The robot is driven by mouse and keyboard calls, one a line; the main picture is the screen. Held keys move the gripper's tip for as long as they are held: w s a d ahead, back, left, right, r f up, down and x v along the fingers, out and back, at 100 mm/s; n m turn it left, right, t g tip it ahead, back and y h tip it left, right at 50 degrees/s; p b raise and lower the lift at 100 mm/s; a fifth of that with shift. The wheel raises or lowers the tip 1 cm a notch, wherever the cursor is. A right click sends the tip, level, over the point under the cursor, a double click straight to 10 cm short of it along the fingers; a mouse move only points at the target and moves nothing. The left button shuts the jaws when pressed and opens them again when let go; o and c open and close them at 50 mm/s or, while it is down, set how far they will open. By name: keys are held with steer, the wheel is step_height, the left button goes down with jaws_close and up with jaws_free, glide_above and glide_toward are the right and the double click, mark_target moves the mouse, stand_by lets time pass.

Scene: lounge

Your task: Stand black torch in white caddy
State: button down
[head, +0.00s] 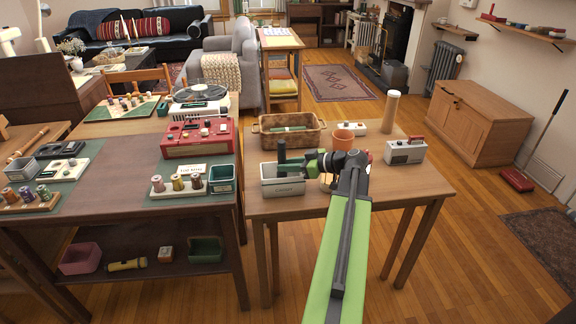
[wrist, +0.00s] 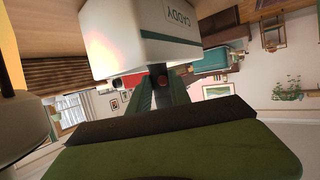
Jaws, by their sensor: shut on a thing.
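The white caddy (head: 283,189) stands at the left front of the right-hand wooden table. In the wrist view the caddy (wrist: 130,40) appears upside down, with its CADDY label readable. The black torch (head: 281,150) is upright over the caddy's opening, at its back left part. My gripper (head: 291,162) reaches in from the right and is shut on the torch. The torch's lower end sits near rim level; I cannot tell whether it touches the caddy's floor.
A wicker basket (head: 268,138) stands behind the caddy. The left table holds a red radio (head: 197,145) and a green box (head: 222,180).

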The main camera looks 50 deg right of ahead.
steer(key=c, duration=1.1)
jaws_free()
steer(key=shift+f, duration=0.1)
